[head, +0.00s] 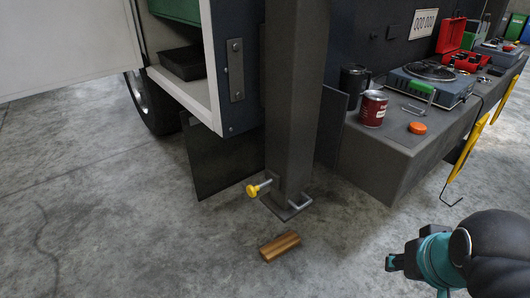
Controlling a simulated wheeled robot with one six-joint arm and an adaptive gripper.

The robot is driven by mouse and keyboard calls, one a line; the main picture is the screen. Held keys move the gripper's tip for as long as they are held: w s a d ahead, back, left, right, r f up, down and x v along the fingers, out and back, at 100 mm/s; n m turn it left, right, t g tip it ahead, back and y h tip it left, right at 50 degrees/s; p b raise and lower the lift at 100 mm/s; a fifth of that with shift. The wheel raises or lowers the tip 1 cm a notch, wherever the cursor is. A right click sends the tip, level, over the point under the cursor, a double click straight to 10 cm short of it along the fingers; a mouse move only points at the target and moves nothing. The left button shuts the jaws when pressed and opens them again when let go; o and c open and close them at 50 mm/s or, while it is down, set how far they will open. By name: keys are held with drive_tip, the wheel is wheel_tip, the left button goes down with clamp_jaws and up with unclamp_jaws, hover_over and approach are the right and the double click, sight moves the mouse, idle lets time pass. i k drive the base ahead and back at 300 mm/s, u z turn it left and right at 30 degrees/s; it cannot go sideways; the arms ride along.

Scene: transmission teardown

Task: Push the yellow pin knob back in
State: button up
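The yellow pin knob (253,190) sticks out to the left from the lower end of a dark grey square post (292,110), just above its foot. A short metal shaft shows between the knob and the post. My gripper (391,262) is at the lower right of the head view, well to the right of the knob and apart from it. It points left. Its fingers are small and dark here, and I cannot tell whether they are open or shut. Nothing shows between them.
A wooden block (280,246) lies on the concrete floor in front of the post. A grey bench (375,155) at right bears a red can (373,108), an orange cap (417,128) and a turntable-like device (430,82). An open-doored vehicle (225,60) stands behind. The floor at left is clear.

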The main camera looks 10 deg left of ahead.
sight(252, 191)
drive_tip(key=u, duration=0.6)
drive_tip(key=i, duration=0.35)
drive_tip(key=u, duration=1.6)
